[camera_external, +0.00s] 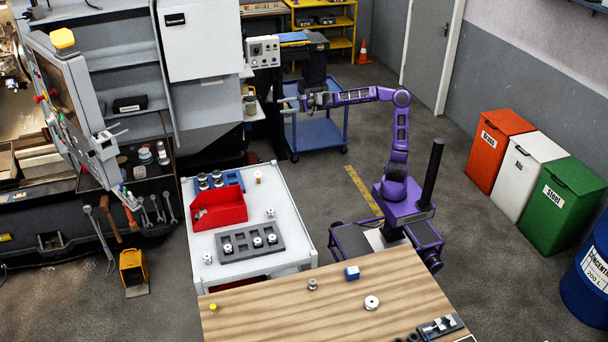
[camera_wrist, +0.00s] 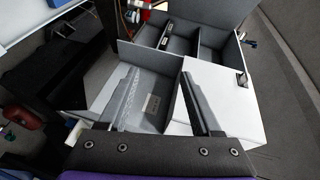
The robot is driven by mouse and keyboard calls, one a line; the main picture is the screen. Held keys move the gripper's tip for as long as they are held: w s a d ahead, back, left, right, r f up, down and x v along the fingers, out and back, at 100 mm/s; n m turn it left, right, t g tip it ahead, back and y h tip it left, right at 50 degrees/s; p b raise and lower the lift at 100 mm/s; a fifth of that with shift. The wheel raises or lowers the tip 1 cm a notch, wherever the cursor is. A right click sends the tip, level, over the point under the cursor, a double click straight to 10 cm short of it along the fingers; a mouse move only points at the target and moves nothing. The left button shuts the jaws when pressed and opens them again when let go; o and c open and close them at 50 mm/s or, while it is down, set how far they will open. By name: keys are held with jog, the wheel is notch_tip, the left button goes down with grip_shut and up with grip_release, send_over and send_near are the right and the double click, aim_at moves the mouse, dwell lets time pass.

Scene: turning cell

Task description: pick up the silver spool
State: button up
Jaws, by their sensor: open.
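My gripper (camera_external: 310,101) is at the end of my outstretched purple arm, near the blue trolley and far from the tables. In the wrist view my gripper (camera_wrist: 158,76) is open, with nothing between its fingers. A small silver-grey spool (camera_external: 312,284) stands on the wooden table (camera_external: 250,322). A larger pale spool (camera_external: 372,302) is right of it. More silvery spool-like parts sit in the dark grey rack (camera_external: 232,257) on the white bench (camera_external: 200,225), with one loose part (camera_external: 207,258) beside it. No spool shows in the wrist view.
A red bin (camera_external: 220,207) and blue holder (camera_external: 232,178) stand on the white bench. The blue trolley (camera_external: 318,135) is beneath my gripper.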

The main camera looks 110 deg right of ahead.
jog(key=w+a+r+n+t+y, duration=0.1)
jog(key=w+a+r+t+y, duration=0.1)
jog(key=w+a+r, duration=0.35)
jog(key=w+a+f+n+y+b, duration=0.1)
jog(key=w+a+f+n, duration=0.15)
jog(key=a, duration=0.45)
jog(key=w+a+f+n+y, duration=0.2)
jog(key=a+f, duration=0.2)
jog(key=a, duration=0.4)
jog(key=n+g+y+b, duration=0.6)
jog(key=n+y, duration=0.4)
jog(key=n, duration=1.4)
send_near(315, 280)
jog(key=shift+m+g, duration=0.25)
jog(key=shift+g, duration=0.15)
jog(key=w+a+f, duration=0.2)
jog(key=w, duration=0.1)
jog(key=shift+f+p, duration=0.3)
jog(key=shift+f, duration=0.05)
jog(key=shift+h, duration=0.3)
jog(key=shift+r+x, duration=0.2)
jog(key=shift+x, duration=2.65)
jog(key=shift+w, duration=0.1)
